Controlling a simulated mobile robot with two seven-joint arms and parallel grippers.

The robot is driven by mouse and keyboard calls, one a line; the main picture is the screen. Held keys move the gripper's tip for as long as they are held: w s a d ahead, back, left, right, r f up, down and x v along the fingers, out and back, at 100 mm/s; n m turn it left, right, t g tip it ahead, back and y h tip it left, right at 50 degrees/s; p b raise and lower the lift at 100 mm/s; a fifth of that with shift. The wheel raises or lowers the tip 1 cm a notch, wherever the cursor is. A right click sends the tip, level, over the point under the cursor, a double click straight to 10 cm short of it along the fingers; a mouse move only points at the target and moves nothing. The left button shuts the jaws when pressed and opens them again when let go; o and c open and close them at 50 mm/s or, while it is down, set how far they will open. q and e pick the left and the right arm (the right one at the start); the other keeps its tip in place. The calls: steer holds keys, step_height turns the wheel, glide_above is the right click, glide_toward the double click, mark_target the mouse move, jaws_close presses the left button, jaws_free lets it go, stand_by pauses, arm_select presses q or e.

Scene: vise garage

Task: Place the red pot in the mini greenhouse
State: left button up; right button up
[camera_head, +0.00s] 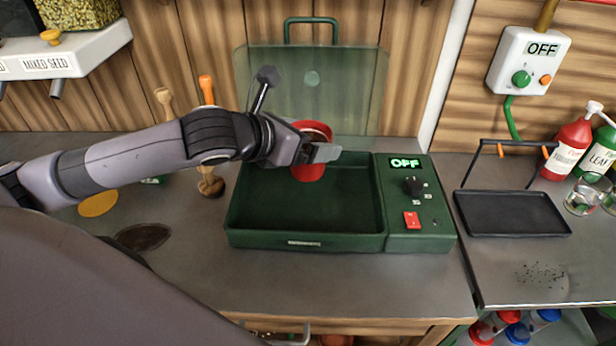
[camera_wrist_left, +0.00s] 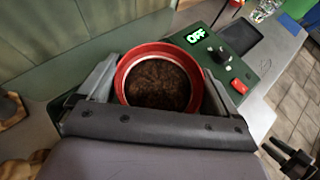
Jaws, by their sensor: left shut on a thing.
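The red pot (camera_head: 312,168) is held by my left gripper (camera_head: 318,150) over the back middle part of the green mini greenhouse tray (camera_head: 304,240). In the left wrist view the pot (camera_wrist_left: 124,68) is upright, full of dark soil, between the two fingers of my left gripper (camera_wrist_left: 158,85). I cannot tell whether its base touches the tray floor. The greenhouse's clear lid (camera_head: 345,90) stands open at the back. Its control panel (camera_head: 410,220) on the right reads OFF and has a black knob and a red switch. My right gripper (camera_wrist_left: 290,160) shows dark at the lower right of the left wrist view.
A black tray (camera_head: 510,213) with a handle stands to the right, near red and green bottles (camera_head: 567,147). Wooden-handled tools (camera_head: 208,185) stand left of the greenhouse. A seed dispenser shelf (camera_head: 70,60) hangs at the upper left.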

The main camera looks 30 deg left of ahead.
mark_target(307, 173)
arm_select(q)
steer(key=shift+f+b, duration=0.5)
steer(key=shift+f, duration=3.5)
steer(key=shift+f, duration=0.2)
steer(key=o, duration=0.8)
steer(key=shift+r, duration=0.2)
steer(key=v, duration=1.2)
steer(key=shift+f, duration=0.1)
